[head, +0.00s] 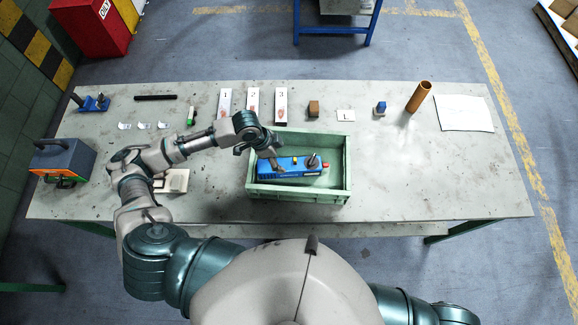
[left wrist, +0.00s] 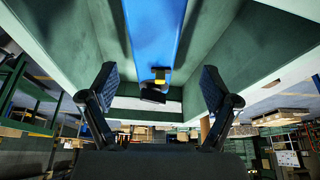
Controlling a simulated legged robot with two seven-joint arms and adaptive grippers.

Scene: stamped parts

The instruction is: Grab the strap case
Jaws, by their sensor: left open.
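A blue case (head: 285,167) with a dark knob on top and small yellow and red parts lies in a green crate (head: 346,170). It is the only thing I see that could be the strap case. My left gripper (head: 272,158) reaches in over the crate from the left, at the case's upper left part. In the left wrist view, the blue case (left wrist: 155,35) shows beyond the spread fingers of my left gripper (left wrist: 158,85), with nothing held between them. My right gripper is out of view.
The crate's walls rise around the case. A grey and orange box (head: 62,160) stands at the table's left end. Numbered white cards (head: 252,104), a brown block (head: 313,108) and a brown tube (head: 419,97) are along the back. The table (head: 440,185) right of the crate is clear.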

